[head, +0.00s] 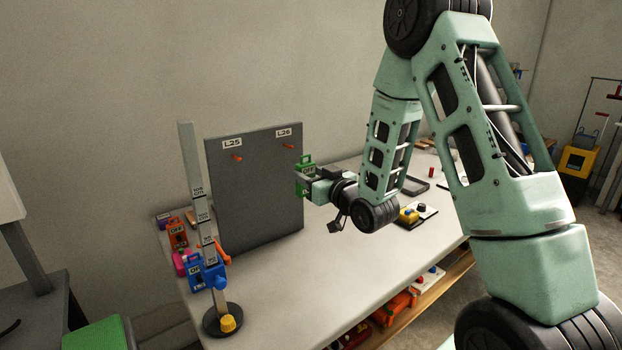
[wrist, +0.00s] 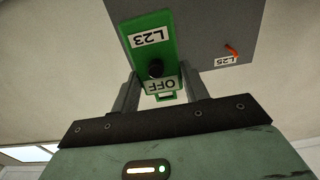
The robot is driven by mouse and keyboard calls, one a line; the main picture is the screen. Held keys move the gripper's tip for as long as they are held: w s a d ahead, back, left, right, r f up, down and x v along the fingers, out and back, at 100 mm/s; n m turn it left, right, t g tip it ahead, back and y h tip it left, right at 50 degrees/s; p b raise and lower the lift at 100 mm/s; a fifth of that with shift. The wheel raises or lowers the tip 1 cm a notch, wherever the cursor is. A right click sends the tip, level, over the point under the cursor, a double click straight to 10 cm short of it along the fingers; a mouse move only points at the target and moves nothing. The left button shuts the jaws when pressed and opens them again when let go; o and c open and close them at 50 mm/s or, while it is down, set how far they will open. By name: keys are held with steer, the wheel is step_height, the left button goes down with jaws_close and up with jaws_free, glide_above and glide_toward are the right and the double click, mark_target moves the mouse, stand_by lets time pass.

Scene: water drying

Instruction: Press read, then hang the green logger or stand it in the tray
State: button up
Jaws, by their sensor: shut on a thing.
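My gripper (head: 313,187) is shut on the green logger (head: 304,160) and holds it raised in front of the right part of the grey panel (head: 255,200). In the wrist view the logger (wrist: 133,28) sits between my two fingers (wrist: 163,92). It shows upside-down labels L23 and OFF and a dark round knob. The panel has orange pegs under the labels L25 (head: 236,157) and L26 (head: 288,146); the logger is near the L26 side. A dark shallow tray (head: 413,187) lies on the table behind my arm, partly hidden.
A box with a yellow part (head: 409,215) is on the right. The table's front middle is clear.

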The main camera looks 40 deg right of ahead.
steer(key=shift+s+d+r, duration=0.5)
steer(key=shift+d+r, duration=0.1)
steer(key=shift+d, duration=0.1)
steer(key=shift+b, duration=0.4)
steer(key=shift+w+f, duration=0.15)
steer(key=shift+w, duration=2.6)
